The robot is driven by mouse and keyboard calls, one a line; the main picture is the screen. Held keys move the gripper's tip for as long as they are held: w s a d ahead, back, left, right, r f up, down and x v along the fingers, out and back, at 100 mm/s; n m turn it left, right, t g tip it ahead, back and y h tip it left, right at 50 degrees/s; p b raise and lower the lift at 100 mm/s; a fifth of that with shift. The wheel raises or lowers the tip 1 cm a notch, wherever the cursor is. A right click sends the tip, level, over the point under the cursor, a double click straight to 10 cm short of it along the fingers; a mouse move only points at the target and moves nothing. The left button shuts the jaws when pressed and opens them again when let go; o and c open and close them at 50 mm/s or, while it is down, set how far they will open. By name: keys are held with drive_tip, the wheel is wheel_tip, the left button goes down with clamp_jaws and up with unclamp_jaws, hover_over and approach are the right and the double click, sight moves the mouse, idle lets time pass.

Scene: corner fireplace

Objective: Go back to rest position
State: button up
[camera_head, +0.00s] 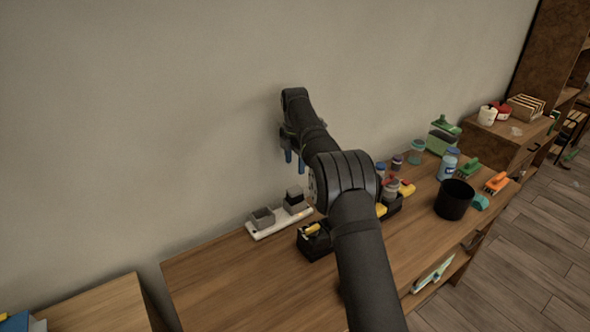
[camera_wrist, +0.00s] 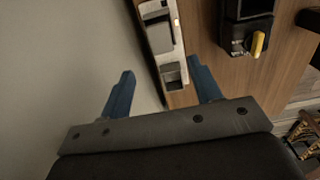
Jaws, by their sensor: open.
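My gripper (camera_head: 295,162) is raised above the back edge of the wooden cabinet top, close to the wall. Its blue fingers point down. In the wrist view my gripper (camera_wrist: 163,92) is open, with nothing between the fingers. Below it lies a white strip (camera_head: 280,223) with grey box-like pieces on it; the strip also shows in the wrist view (camera_wrist: 182,62). My arm stretches from the bottom of the head view up to the wall and hides part of the cabinet top.
The front left cabinet top (camera_head: 225,285) is clear.

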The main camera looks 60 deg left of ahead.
sight(295, 189)
idle(0.3)
drive_tip(key=shift+f, duration=4.15)
drive_tip(key=shift+f, duration=1.8)
wheel_tip(295, 189, up, 4)
drive_tip(key=shift+f, duration=0.1)
drive_tip(key=w+d+r, duration=0.7)
drive_tip(key=d, duration=0.3)
drive_tip(key=s+d+f+m, duration=0.1)
drive_tip(key=s+d+m, duration=0.1)
drive_tip(key=m, duration=0.7)
drive_tip(key=s+d+f+m, duration=0.1)
drive_tip(key=s+d+m, duration=0.2)
drive_tip(key=m, duration=0.6)
drive_tip(key=shift+d+f, duration=0.2)
drive_tip(key=shift+d, duration=1.05)
